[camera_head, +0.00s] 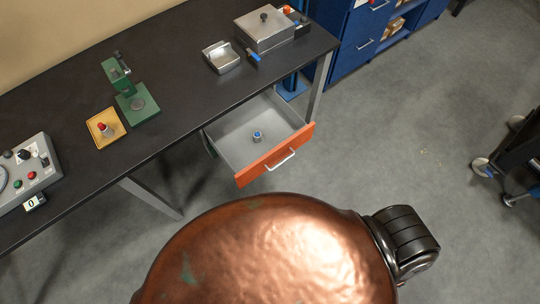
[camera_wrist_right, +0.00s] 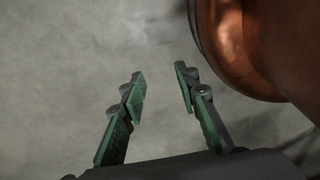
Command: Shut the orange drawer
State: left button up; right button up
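The orange drawer (camera_head: 274,155) is pulled open from under the black workbench, with its orange front and pale handle (camera_head: 281,160) facing the lower right. A small blue-topped object (camera_head: 257,136) stands inside on the grey drawer floor. My right gripper (camera_wrist_right: 160,84) is open and empty in the right wrist view, over bare grey floor and beside my copper-coloured body. The drawer does not show in that view. Neither gripper shows in the head view.
The black bench top (camera_head: 180,70) carries a green press (camera_head: 128,90), a yellow tray (camera_head: 105,127), a metal dish (camera_head: 221,57), a metal box (camera_head: 264,29) and a control panel (camera_head: 22,172). A blue cabinet (camera_head: 362,35) stands beyond. A dark cart (camera_head: 515,155) is at right. Floor before the drawer is clear.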

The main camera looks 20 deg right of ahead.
aim_at(282, 130)
jog(key=u, duration=1.35)
jog(key=k, duration=0.4)
jog(key=z, duration=1.4)
